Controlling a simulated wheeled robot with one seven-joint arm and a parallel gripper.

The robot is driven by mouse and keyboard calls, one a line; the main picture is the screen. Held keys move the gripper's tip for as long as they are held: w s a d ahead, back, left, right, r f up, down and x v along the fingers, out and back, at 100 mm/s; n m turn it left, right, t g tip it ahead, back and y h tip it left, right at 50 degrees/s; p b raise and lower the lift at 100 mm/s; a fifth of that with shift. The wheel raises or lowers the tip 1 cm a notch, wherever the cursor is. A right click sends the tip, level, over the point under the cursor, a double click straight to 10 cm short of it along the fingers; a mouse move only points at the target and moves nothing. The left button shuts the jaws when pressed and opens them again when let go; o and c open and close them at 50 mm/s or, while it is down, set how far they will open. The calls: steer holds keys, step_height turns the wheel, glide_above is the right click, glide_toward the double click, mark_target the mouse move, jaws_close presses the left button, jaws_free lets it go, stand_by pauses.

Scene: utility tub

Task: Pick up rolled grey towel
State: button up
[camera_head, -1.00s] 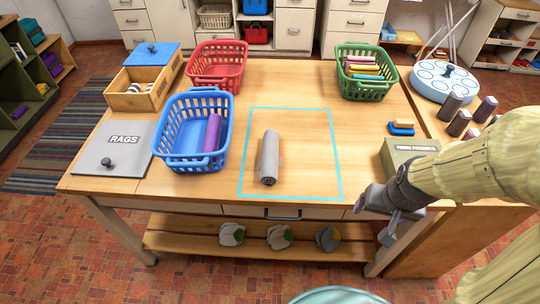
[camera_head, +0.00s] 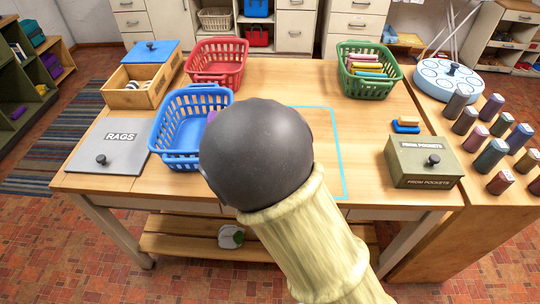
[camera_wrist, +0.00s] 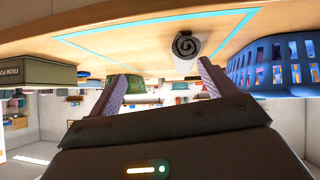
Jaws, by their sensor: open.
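The rolled grey towel (camera_wrist: 187,45) shows end-on in the wrist view as a spiral, lying on the wooden table inside a cyan outline (camera_wrist: 115,30). My gripper (camera_wrist: 163,70) is open, with its two purple-grey fingers apart and nothing between them. The towel's end appears beyond the fingertips, nearer the finger on the picture's right. In the head view my arm hides both the towel and the gripper.
A blue basket (camera_head: 171,138) stands beside the outlined area, with a purple item mostly hidden in it. A grey RAGS lid (camera_head: 105,145), a red basket (camera_head: 217,62), a green basket (camera_head: 368,72) and a green box (camera_head: 424,165) stand around. Several coloured rolls stand at the right.

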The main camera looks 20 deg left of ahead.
steer(key=s+a+n+t, duration=0.1)
steer(key=s+a+t, duration=0.2)
steer(key=a, duration=0.2)
steer(key=shift+a+n+y+b, duration=0.25)
steer(key=shift+n+y+b, duration=0.05)
steer(key=shift+n+b, duration=0.1)
steer(key=shift+r, duration=0.1)
steer(key=p+x, duration=0.1)
steer(key=x, duration=1.1)
steer(key=shift+w+a+p, duration=0.1)
steer(key=shift+w+p, duration=0.1)
steer(key=shift+p, duration=0.1)
steer(key=shift+w, duration=0.1)
